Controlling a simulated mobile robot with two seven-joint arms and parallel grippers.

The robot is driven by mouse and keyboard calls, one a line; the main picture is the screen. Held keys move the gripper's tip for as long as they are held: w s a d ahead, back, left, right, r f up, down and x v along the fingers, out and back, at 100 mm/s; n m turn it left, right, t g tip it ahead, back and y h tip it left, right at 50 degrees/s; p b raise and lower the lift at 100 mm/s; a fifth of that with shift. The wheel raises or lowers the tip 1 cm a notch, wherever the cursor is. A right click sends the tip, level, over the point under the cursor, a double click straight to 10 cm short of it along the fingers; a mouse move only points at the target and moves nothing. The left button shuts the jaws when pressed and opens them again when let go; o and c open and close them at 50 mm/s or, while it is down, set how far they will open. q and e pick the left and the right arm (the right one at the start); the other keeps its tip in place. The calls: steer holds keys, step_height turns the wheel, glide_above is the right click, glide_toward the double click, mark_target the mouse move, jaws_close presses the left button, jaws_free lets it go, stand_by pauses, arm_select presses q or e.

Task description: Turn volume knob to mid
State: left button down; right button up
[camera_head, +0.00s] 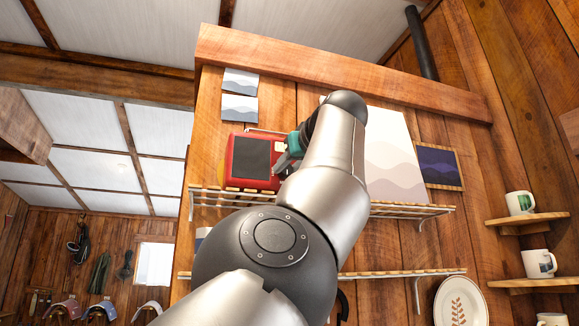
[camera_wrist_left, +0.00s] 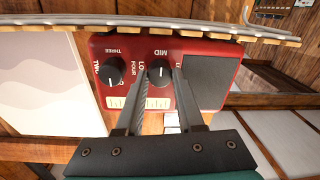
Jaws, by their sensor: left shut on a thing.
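A red radio (camera_head: 236,165) with a dark speaker panel stands on the upper slatted shelf; it also shows in the left wrist view (camera_wrist_left: 205,47). In the wrist view it bears two black knobs. The volume knob (camera_wrist_left: 158,74), with LO and MID printed by it, sits between the fingertips of my left gripper (camera_wrist_left: 160,76), which is shut on it. Its white mark is small and seems to point toward MID. The other knob (camera_wrist_left: 111,73) has number words around it. In the head view my arm hides the knobs and much of my left gripper (camera_head: 284,165). My right gripper is not in view.
The slatted shelf (camera_head: 405,211) runs along the wooden wall, and its rail shows close by the radio in the wrist view (camera_wrist_left: 140,21). A pale picture panel (camera_head: 393,160) stands beside the radio. Mugs (camera_head: 520,203) stand on small shelves at the right.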

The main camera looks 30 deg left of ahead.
arm_select(q)
steer(key=shift+f, duration=0.15)
steer(key=c, duration=0.5)
jaws_free()
steer(key=shift+b+v, duration=2.2)
steer(key=shift+v, duration=5.45)
